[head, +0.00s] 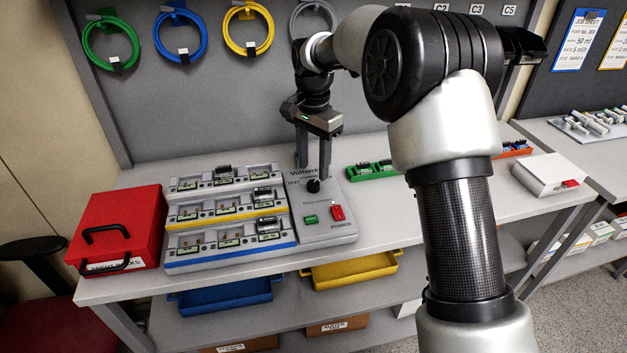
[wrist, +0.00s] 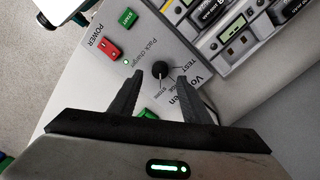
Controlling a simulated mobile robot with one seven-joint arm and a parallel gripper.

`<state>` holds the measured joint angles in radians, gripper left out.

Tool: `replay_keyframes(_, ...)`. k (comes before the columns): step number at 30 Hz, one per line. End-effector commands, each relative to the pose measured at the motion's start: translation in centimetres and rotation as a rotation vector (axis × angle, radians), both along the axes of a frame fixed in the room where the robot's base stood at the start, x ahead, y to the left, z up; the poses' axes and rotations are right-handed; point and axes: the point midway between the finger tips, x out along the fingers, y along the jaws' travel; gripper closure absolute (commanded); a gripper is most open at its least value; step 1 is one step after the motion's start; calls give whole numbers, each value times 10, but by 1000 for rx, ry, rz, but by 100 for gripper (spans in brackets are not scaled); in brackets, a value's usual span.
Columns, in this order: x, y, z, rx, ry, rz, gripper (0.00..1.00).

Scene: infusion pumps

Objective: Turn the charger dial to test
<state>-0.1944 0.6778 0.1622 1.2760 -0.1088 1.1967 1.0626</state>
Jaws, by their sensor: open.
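The charger panel (head: 322,234) is a light grey face at the right of the charger's bays. Its dial (head: 313,186) is a small black knob, also in the wrist view (wrist: 160,70). The word TEST is printed beside it, to its right in the wrist view, with other small labels below. I cannot make out where the dial points. My gripper (head: 313,172) points down over the panel and is open. In the wrist view its two fingertips (wrist: 160,78) stand on either side of the dial, with gaps showing. I cannot tell their exact height.
A red power switch (head: 338,212) and a green start button (head: 310,219) sit near the dial. Charger bays (head: 226,212) with battery packs stand to the left, then a red case (head: 115,228). A green tray (head: 368,170) lies to the right.

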Motion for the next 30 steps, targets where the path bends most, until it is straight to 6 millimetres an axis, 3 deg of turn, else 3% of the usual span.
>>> replay_keyframes(3, 0, -1, -23, -1, 2, -1, 57)
replay_keyframes(9, 0, 0, -44, -1, 1, -1, 57)
replay_keyframes(20, 0, 0, -49, 0, 0, 0, 57)
replay_keyframes(27, 0, 0, -49, -1, -1, 0, 96)
replay_keyframes(30, 0, 0, -49, -1, -1, 1, 98)
